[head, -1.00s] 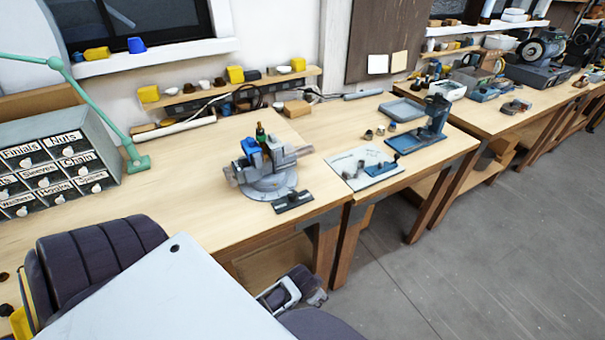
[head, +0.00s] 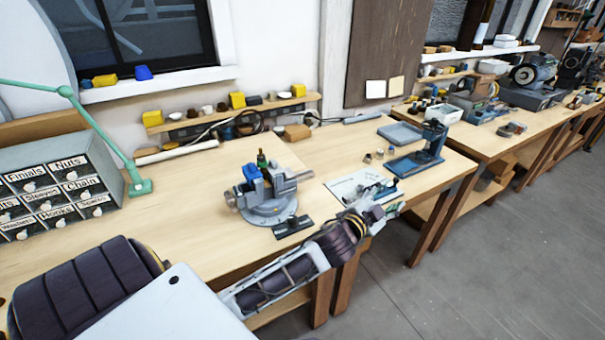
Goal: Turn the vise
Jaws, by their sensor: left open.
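The grey vise (head: 272,212) stands on its round base near the front edge of the wooden workbench. A blue part (head: 251,172) and a small dark green upright piece (head: 262,160) show at its top. My left gripper (head: 388,212) is open, to the right of the vise and apart from it. It is over the bench's front edge by the white sheet, partly covering the sheet. Its fingers are small and hard to make out. My right gripper is not in view.
A dark block (head: 293,226) lies just in front of the vise. A white sheet with small tools (head: 352,184) and a blue stand (head: 430,150) are to the right. A labelled drawer cabinet (head: 60,190) and green lamp arm (head: 92,122) are left. Bench between is clear.

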